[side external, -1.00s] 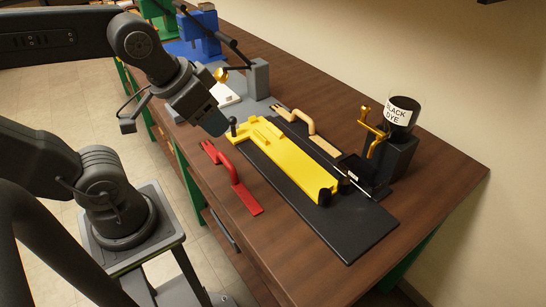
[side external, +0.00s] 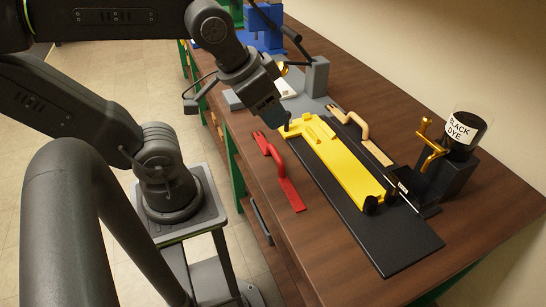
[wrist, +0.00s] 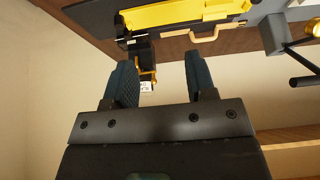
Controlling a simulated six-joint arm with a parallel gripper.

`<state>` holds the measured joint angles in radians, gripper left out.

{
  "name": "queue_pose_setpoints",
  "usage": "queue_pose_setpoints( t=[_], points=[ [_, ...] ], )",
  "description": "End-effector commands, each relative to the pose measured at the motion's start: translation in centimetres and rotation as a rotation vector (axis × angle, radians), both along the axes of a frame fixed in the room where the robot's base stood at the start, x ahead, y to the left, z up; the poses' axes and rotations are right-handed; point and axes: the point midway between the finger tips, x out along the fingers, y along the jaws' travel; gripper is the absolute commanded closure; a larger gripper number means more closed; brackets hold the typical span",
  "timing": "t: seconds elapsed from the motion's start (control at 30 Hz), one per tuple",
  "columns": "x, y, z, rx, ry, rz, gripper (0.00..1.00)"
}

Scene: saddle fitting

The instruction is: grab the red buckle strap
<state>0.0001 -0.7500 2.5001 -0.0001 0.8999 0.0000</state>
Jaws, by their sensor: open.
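The red buckle strap (side external: 281,172) lies on the wooden bench, left of the black board. Its raised loop is toward the far end, and its flat tail points toward the near edge. My gripper (side external: 273,117) is above the bench near the strap's far end and the board's far end. In the wrist view, my gripper (wrist: 162,78) has two dark blue fingers set wide apart with nothing held between them. The red strap does not show in the wrist view.
A yellow plate (side external: 345,168) sits on the black board (side external: 395,243). A tan strap (side external: 368,138) lies to its right. A black dye jar (side external: 464,132) stands at the right with a yellow bracket (side external: 432,146). A grey post (side external: 316,77) stands beyond. Bare bench surrounds the red strap.

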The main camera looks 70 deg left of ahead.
Motion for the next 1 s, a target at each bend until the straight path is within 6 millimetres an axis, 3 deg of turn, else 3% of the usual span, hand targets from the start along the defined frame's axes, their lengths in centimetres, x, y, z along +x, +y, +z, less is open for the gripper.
queue_pose_setpoints(
  t=[0.3, 0.43, 0.57, 0.8, 1.0],
  points=[
    [0.0, 0.0, 0.0, 0.003, 0.001, -0.004, 0.5],
    [0.4, 0.5, -0.9, 0.087, 0.039, -0.099, 0.5],
    [1.2, 1.8, -3.1, 0.298, 0.142, -0.368, 0.5],
    [2.5, 4.6, -7.5, 0.679, 0.395, -1.022, 0.5],
    [3.0, 5.8, -9.2, 0.814, 0.516, -1.346, 0.5]
  ],
)
